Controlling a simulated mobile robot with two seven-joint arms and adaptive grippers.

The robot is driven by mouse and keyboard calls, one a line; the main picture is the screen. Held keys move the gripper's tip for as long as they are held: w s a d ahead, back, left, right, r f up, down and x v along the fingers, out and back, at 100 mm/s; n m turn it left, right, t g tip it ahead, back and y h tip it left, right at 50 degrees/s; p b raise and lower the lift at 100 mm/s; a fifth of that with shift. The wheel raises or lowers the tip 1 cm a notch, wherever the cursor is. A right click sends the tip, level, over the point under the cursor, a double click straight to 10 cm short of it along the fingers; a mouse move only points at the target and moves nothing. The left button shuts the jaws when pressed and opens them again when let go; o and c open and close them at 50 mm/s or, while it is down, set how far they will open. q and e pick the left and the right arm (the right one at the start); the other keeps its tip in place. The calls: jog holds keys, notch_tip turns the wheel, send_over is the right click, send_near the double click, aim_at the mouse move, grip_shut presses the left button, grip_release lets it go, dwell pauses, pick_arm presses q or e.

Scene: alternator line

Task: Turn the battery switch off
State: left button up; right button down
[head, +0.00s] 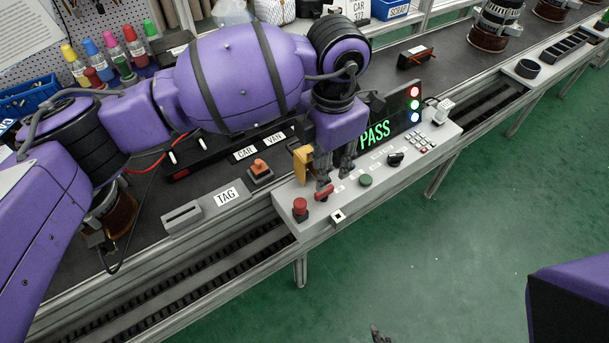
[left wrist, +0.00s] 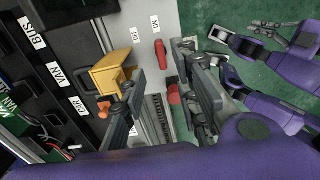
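The battery switch seems to be the red lever (head: 324,192) on the light grey control panel (head: 420,152). The lever (left wrist: 160,53) also shows in the left wrist view, beside two small labels, one reading ON. My left gripper (head: 336,176) points down over the panel at the lever. In the left wrist view its two fingers (left wrist: 160,92) are wide apart with nothing between them; the lever shows beyond the gap, and contact cannot be told. My right gripper (left wrist: 274,36) is low off the panel's front; its tip barely enters the head view at the bottom.
A red mushroom button (head: 300,206), green button (head: 365,181) and black knob (head: 396,159) surround the lever. A yellow bracket (head: 302,163) stands close behind the left fingers. The PASS display (head: 385,128) rises at the panel's back. Green floor is clear in front.

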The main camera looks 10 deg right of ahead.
aim_at(324, 194)
pick_arm(q)
notch_tip(324, 194, down, 7)
jog(key=shift+f, duration=0.15)
jog(key=shift+s, duration=0.1)
jog(key=shift+c, duration=0.4)
grip_shut()
